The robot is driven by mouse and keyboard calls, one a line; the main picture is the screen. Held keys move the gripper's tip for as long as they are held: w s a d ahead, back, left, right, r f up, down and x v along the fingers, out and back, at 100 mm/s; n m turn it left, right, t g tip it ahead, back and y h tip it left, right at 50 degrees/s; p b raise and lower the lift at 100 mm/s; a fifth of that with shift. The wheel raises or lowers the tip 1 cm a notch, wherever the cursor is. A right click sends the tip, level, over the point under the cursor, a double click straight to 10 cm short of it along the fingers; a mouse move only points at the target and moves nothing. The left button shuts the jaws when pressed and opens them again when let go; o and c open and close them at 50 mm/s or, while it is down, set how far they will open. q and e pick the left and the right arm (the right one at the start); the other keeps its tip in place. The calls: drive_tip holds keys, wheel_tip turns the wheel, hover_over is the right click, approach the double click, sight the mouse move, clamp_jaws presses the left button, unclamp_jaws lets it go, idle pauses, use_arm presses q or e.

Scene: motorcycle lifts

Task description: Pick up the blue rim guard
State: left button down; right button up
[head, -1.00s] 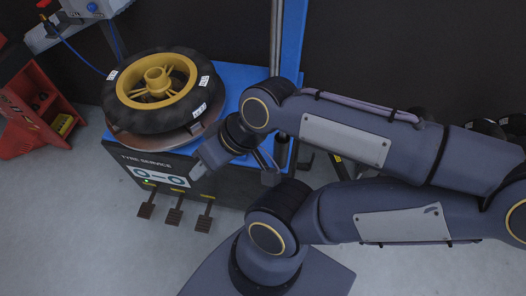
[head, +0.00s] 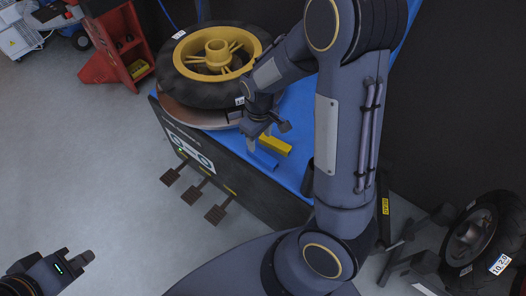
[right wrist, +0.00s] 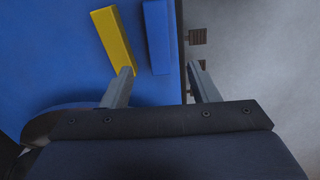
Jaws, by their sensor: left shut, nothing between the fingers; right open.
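The blue rim guard (head: 262,161) is a small blue bar near the front edge of the blue machine top (head: 297,105). It also shows in the right wrist view (right wrist: 158,38), lying between the lines of the two fingers. My right gripper (head: 267,135) is open just above and beside it. In the right wrist view the open fingers (right wrist: 163,80) straddle the near end of the blue bar, and nothing is held. Whether they touch it I cannot tell. My left gripper (head: 87,257) is shut and empty at the lower left, over the floor.
A yellow bar (head: 275,145) lies close beside the blue one, near the left finger in the right wrist view (right wrist: 113,40). A tyre with a yellow rim (head: 178,66) sits on the turntable. Pedals (head: 193,190) stick out below. A loose tyre (head: 470,240) stands at right.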

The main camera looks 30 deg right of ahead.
sight(260, 153)
wheel_tip(260, 153, down, 8)
drive_tip(key=shift+w+r+b, duration=0.15)
drive_tip(key=shift+b, duration=0.5)
drive_tip(key=c, duration=1)
drive_tip(key=shift+r, duration=0.1)
drive_tip(key=shift+c, duration=0.2)
